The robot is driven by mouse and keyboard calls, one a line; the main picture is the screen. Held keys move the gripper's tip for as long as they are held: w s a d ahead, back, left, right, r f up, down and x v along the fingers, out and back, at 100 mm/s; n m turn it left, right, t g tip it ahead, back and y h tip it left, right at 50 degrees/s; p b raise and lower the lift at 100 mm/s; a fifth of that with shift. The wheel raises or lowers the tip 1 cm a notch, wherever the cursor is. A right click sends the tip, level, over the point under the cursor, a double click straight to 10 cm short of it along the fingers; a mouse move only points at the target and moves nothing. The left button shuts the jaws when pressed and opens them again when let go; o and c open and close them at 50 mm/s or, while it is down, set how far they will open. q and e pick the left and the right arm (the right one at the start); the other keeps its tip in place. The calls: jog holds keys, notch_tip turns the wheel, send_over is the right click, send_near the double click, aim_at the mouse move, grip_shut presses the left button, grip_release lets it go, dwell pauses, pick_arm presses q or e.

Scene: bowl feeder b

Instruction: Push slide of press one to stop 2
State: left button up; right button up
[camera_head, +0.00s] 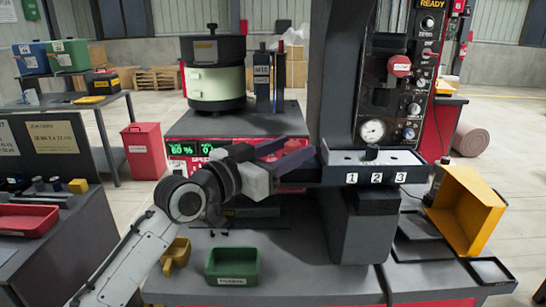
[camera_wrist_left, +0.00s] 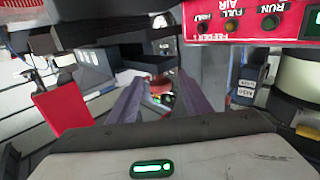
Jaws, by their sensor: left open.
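The slide track of the press (camera_head: 408,158) is a pale-topped dark bed at right of centre in the head view. Its front carries white plates marked 1 (camera_head: 352,178), 2 (camera_head: 376,177) and 3 (camera_head: 401,177). A black knob (camera_head: 371,152) stands on the track, roughly behind plate 2; its exact stop is hard to tell. My left gripper (camera_head: 298,148) is open with purple fingers, left of the track and apart from the knob. Its fingers also show in the left wrist view (camera_wrist_left: 160,80), with nothing held. My right gripper is out of view.
A gauge panel (camera_head: 405,85) with a red button rises behind the track. A bowl feeder (camera_head: 214,75) stands at the back left. A green tray (camera_head: 232,265) and yellow scoop (camera_head: 176,256) lie below my arm. A tilted yellow bin (camera_head: 467,211) is at right.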

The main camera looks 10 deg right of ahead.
pick_arm(q)
jog(key=b+v, duration=0.1)
jog(key=v, duration=0.8)
jog(key=shift+s, duration=0.1)
jog(key=s+a+f+n+g+y, duration=0.15)
jog(key=s+a+f+y, duration=0.45)
jog(key=f, duration=0.8)
jog(key=s+a+f+n+g+y, duration=0.1)
jog(key=s+a+f+n+y, duration=0.2)
jog(key=s+f, duration=0.7)
jog(key=s+a+f+n+g+y, duration=0.4)
jog(key=s+a+f+g+y, duration=0.1)
jog(key=s+a+f, duration=1.05)
jog(key=w+d+f+t+h, duration=0.2)
jog(key=d+f+t, duration=0.3)
jog(key=f, duration=0.5)
jog(key=shift+w+f, duration=0.35)
jog(key=shift+f, duration=0.05)
